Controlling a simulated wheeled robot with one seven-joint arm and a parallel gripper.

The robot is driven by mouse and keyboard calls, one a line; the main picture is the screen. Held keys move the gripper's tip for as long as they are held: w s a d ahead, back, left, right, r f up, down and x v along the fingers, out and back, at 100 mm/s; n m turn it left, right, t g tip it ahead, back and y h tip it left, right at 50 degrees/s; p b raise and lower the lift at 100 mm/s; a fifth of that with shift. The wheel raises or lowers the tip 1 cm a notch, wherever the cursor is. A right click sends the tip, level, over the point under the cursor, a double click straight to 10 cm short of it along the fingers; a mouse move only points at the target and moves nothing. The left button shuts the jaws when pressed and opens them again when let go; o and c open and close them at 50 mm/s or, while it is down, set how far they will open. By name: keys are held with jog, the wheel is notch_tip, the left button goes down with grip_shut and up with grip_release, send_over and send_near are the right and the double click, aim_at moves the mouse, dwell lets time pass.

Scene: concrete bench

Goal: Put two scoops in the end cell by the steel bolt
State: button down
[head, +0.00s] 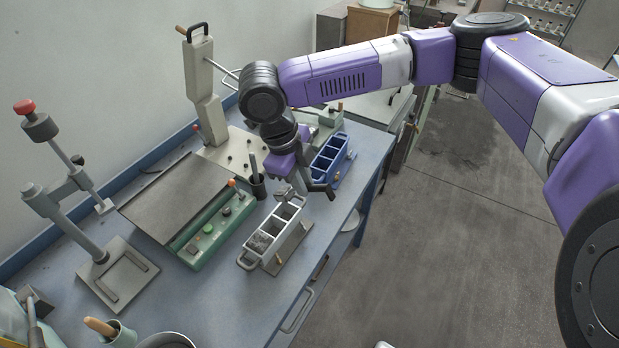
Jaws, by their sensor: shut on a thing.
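A pale grey mould (247,262) with a row of cells stands on the blue bench. Its near end cell holds rough grey mix (261,243). The middle cells look dark and empty. My gripper (301,187) is over the far end of this mould. It is shut on what looks like a small grey scoop (282,193), which hangs at or just above the far end cell. My gripper and the scoop partly hide that cell, and I cannot tell what is in it or in the scoop. I cannot make out the steel bolt at either end.
A blue mould (344,147) with empty cells stands behind my gripper. A dark cup (258,189) with a tool is just left. A green-based machine (207,238), a press stand (120,275) and a pot with a wooden-handled tool (120,337) take up the left.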

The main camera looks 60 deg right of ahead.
jog(key=shift+w+a+r+g+p, duration=0.1)
jog(key=shift+w+r+g+p, duration=0.05)
jog(key=shift+w+g+p, duration=0.3)
jog(key=shift+w+r+g+p, duration=0.15)
jog(key=shift+w+g+p, duration=0.1)
jog(key=shift+w+g, duration=0.3)
jog(key=shift+w+r+n+g, duration=0.1)
jog(key=shift+w+n+g, duration=0.05)
jog(key=shift+w+g, duration=0.75)
jog(key=shift+w+r+n+g, duration=0.15)
jog(key=shift+w+g, duration=0.4)
jog(key=shift+g, duration=0.55)
jog(key=shift+f, duration=0.1)
